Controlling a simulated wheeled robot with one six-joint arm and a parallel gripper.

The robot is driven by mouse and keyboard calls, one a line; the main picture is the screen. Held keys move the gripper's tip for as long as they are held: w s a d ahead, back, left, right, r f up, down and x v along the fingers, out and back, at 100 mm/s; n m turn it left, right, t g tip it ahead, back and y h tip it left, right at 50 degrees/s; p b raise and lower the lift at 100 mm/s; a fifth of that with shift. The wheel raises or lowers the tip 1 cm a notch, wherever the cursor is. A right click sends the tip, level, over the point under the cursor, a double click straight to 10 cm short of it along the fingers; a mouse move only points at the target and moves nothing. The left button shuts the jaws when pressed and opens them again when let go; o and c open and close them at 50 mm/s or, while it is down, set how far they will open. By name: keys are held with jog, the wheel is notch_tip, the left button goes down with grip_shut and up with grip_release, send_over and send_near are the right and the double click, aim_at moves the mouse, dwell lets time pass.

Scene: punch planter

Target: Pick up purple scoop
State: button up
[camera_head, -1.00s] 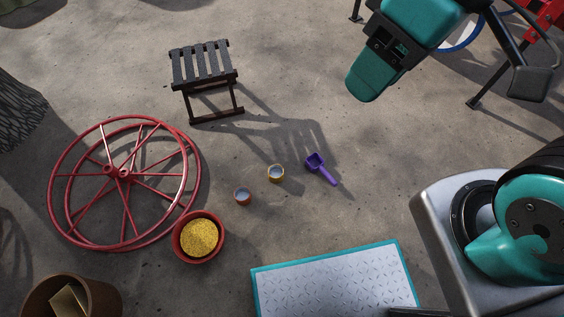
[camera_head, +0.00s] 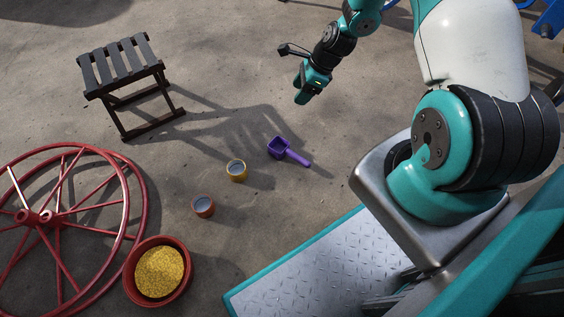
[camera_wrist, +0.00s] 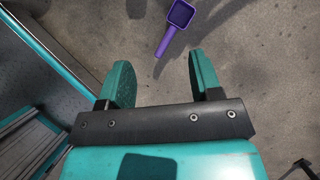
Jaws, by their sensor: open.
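The purple scoop (camera_head: 287,152) lies on the concrete ground in the head view, its square bowl to the upper left and its handle to the lower right. In the wrist view the scoop (camera_wrist: 174,27) is at the top, its handle pointing down toward the space beyond my fingertips. My gripper (camera_head: 304,97) is above the ground, up and to the right of the scoop in the head view. In the wrist view my gripper (camera_wrist: 160,68) has its two teal fingers apart with nothing between them. The scoop is not touched.
A yellow-rimmed cup (camera_head: 237,170) and an orange cup (camera_head: 204,207) stand left of the scoop. A red pot of yellow grains (camera_head: 160,272), a red wheel (camera_head: 124,200) and a dark folding stool (camera_head: 127,72) are farther left. Ground around the scoop is clear.

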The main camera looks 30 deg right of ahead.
jog(key=s+d+f+m+b, duration=0.2)
jog(key=d+f+m, duration=0.15)
jog(key=f, duration=0.55)
jog(key=s+d+f+m+b, duration=0.2)
jog(key=s+f+m, duration=0.15)
jog(key=f, duration=0.55)
jog(key=m+b, duration=0.1)
jog(key=b, duration=0.5)
send_near(297, 155)
jog(key=shift+t+h, duration=0.3)
jog(key=shift+t, duration=0.1)
jog(key=x, duration=0.5)
jog(key=shift+a+f, duration=0.1)
jog(key=shift+f, duration=0.05)
jog(key=shift+w+a+f+b, duration=0.2)
jog(key=shift+a+f+b, duration=0.1)
jog(key=shift+f+b, duration=0.2)
jog(key=b+x, duration=0.2)
jog(key=x, duration=0.1)
jog(key=b+x, duration=0.1)
jog(key=shift+s+a+f+b, duration=0.15)
jog(key=shift+s+f+b, duration=0.15)
jog(key=shift+b, duration=0.1)
jog(key=shift+w+a+f, duration=0.15)
jog(key=shift+f, duration=0.05)
jog(key=shift+r, duration=0.1)
